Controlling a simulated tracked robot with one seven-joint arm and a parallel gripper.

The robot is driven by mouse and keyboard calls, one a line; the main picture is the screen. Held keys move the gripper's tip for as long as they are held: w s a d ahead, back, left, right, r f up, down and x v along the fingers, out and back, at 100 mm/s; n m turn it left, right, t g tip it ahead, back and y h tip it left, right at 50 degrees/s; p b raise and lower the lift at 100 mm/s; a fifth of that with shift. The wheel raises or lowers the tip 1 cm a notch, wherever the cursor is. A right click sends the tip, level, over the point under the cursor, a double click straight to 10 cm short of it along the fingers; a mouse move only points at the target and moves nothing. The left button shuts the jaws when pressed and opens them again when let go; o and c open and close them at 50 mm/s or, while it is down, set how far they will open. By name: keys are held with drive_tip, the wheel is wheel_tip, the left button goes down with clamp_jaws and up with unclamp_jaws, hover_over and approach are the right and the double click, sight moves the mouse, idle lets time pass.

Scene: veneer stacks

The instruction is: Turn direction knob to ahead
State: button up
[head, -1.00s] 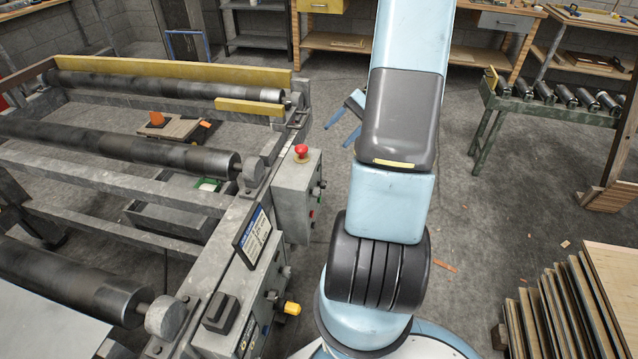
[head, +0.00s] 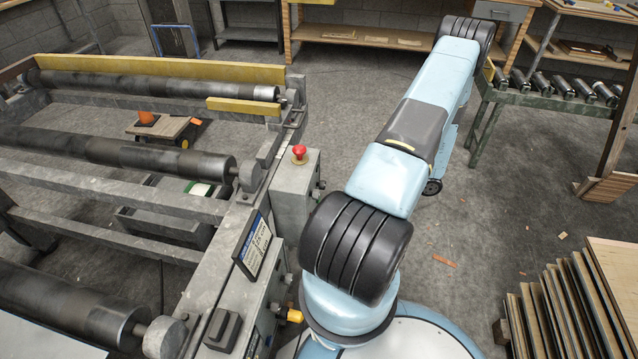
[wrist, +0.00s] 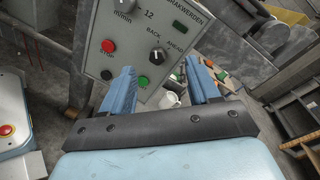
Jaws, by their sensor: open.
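The direction knob (wrist: 156,54) is a black rotary knob on a grey panel (wrist: 134,50) in the wrist view, with BACK and AHEAD printed above it.
The panel also carries a speed dial (wrist: 125,6), a red button (wrist: 108,46) and a green button (wrist: 142,82). A red mushroom button (head: 299,152) tops the box. Rollers (head: 150,88) lie left, a veneer stack (head: 560,305) right.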

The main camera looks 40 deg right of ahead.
sight(321, 185)
wheel_tip(321, 185, down, 5)
drive_tip(key=s+m+t+h, duration=0.1)
drive_tip(key=m+t, duration=0.1)
drive_tip(key=t, duration=0.1)
drive_tip(key=x, duration=1.3)
drive_tip(key=shift+w+f+g, duration=0.15)
drive_tip(key=shift+f+g, duration=0.1)
drive_tip(key=shift+g, duration=0.05)
drive_tip(key=shift+a, duration=0.15)
drive_tip(key=shift+c, duration=0.2)
